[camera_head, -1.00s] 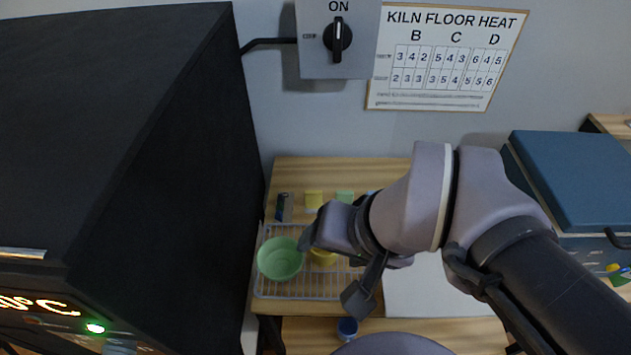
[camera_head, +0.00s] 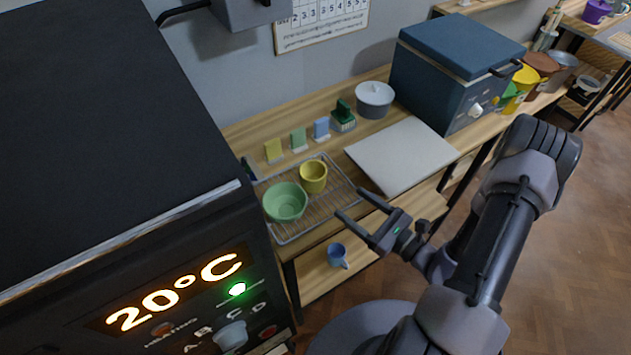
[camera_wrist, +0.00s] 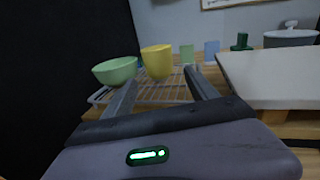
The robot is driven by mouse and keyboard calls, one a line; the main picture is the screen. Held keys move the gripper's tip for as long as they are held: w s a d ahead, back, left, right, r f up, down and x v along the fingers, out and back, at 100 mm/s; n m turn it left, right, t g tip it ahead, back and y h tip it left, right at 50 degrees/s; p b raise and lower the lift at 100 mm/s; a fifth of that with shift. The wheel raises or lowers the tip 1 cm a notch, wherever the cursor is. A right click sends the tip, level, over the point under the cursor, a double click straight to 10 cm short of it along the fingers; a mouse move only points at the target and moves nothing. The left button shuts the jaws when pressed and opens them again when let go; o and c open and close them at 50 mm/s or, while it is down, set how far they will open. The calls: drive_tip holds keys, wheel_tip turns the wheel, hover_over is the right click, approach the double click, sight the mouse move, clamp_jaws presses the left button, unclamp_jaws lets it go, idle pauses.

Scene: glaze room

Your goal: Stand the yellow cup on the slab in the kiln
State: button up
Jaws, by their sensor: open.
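The yellow cup (camera_head: 313,177) stands upright on a wire rack (camera_head: 284,238) on the wooden bench, just behind a green bowl (camera_head: 285,203). My gripper (camera_head: 350,202) is open and empty, in front of the rack's right side and apart from the cup. In the wrist view the cup (camera_wrist: 157,62) shows beyond and between the two spread fingers (camera_wrist: 160,94). A large black cabinet (camera_head: 180,270) with a glowing 20°C display, apparently the kiln, fills the left. Its inside and any slab in it are hidden.
A flat white board (camera_head: 402,155) lies right of the rack, with a blue lidded box (camera_head: 460,75) beyond. Small coloured blocks (camera_head: 298,139) and a grey lidded pot (camera_head: 374,99) line the back. A blue mug (camera_head: 337,256) stands on the lower shelf.

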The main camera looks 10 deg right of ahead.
sight(323, 184)
drive_tip(key=b+x, duration=0.2)
drive_tip(key=x, duration=1)
drive_tip(key=shift+a+r, duration=0.15)
drive_tip(key=shift+a, duration=0.05)
drive_tip(key=c, duration=1.3)
